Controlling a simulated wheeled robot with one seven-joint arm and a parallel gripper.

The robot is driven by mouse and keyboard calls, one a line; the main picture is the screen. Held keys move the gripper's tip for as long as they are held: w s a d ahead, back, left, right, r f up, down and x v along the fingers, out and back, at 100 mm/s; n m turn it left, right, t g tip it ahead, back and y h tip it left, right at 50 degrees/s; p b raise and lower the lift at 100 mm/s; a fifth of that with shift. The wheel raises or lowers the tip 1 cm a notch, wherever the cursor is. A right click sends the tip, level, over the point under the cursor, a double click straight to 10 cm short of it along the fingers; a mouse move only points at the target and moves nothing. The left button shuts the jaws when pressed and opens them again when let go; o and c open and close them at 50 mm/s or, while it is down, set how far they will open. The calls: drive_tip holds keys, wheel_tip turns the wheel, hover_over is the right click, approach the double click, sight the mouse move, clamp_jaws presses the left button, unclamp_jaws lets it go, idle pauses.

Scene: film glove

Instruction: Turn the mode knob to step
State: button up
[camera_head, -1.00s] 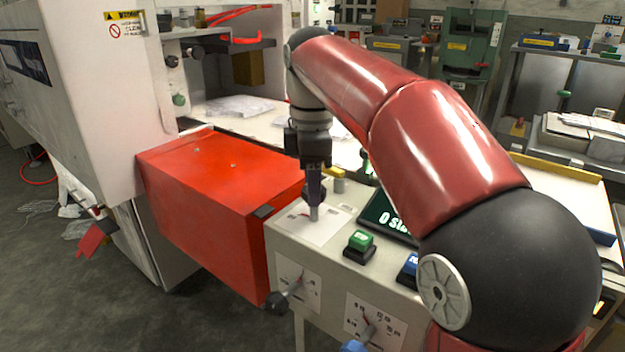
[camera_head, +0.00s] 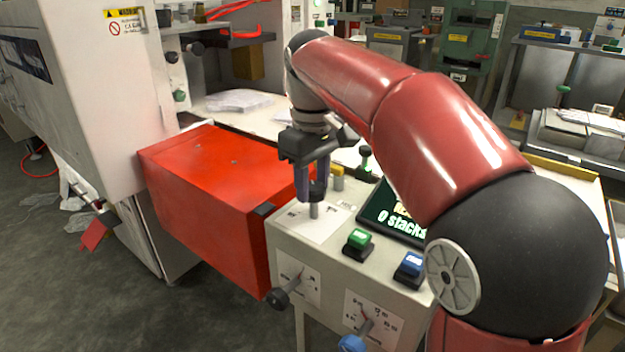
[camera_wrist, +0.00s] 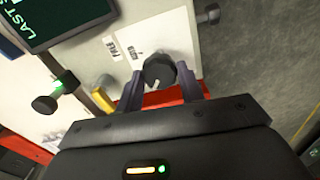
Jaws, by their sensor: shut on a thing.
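The mode knob (camera_wrist: 160,70) is a dark round knob in the wrist view, standing on a white label plate (camera_wrist: 127,45). One printed label on the plate appears to read "FREE"; the other is too small to read. My gripper (camera_wrist: 162,82) has its two purple fingers on opposite sides of the knob and is shut on it.
A green button (camera_head: 359,238), a blue button (camera_head: 411,263) and a display (camera_head: 392,213) reading "0 stacks" lie to the right on the panel. A red box (camera_head: 205,190) stands close on the left. Two more knobs (camera_head: 278,298) (camera_head: 353,343) stick out of the front face.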

sight(313, 185)
drive_tip(key=shift+m, duration=0.8)
drive_tip(key=o, duration=1)
drive_tip(key=shift+r, duration=3.95)
